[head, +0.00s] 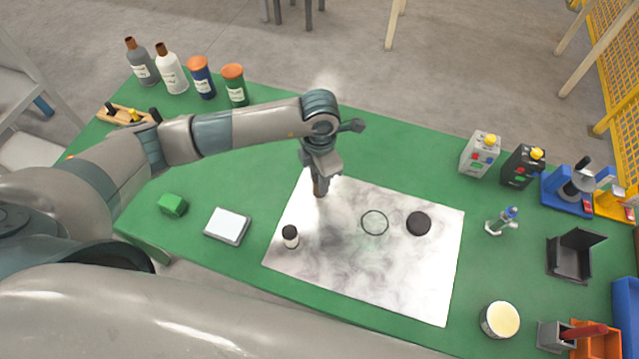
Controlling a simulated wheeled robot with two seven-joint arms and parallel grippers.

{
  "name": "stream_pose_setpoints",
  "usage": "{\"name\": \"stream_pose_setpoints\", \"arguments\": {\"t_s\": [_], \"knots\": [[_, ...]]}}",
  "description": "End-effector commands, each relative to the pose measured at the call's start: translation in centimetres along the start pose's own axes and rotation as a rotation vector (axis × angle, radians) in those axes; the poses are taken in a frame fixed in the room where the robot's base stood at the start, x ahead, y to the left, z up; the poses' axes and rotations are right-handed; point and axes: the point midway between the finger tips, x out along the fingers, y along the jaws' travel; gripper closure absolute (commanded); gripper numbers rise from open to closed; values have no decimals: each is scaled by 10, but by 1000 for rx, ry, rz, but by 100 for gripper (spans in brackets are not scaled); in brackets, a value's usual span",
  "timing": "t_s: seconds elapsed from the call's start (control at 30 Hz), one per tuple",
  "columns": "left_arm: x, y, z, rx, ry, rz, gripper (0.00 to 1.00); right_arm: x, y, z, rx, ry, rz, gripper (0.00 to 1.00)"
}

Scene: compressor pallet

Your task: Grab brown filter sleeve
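The brown filter sleeve (320,189) shows as a small brown piece at the upper left part of the white marbled mat (390,284). My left gripper (319,179) points down directly over it, with the fingertips at its top. The gripper hides much of the sleeve. I cannot tell whether the fingers are closed on it or still apart around it. My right gripper is not in view.
Bottles and jars stand at the back left. Canisters (480,154), a tub (500,319) and holders crowd the right side of the green table (390,150).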

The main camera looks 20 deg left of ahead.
Motion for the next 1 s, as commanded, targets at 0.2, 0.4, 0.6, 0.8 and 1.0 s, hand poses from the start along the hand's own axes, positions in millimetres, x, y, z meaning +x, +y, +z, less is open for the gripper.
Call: {"name": "stream_pose_setpoints", "arguments": {"t_s": [0.2,0.4,0.6,0.8,1.0], "knots": [[0,0,0,0,0,0,94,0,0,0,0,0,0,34],[-2,0,0,0,-2,0,94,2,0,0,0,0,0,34],[-16,1,1,1,-5,2,94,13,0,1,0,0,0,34],[-43,-8,9,6,-6,0,94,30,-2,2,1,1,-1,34],[-66,-36,36,6,-6,1,94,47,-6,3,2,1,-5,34]]}}
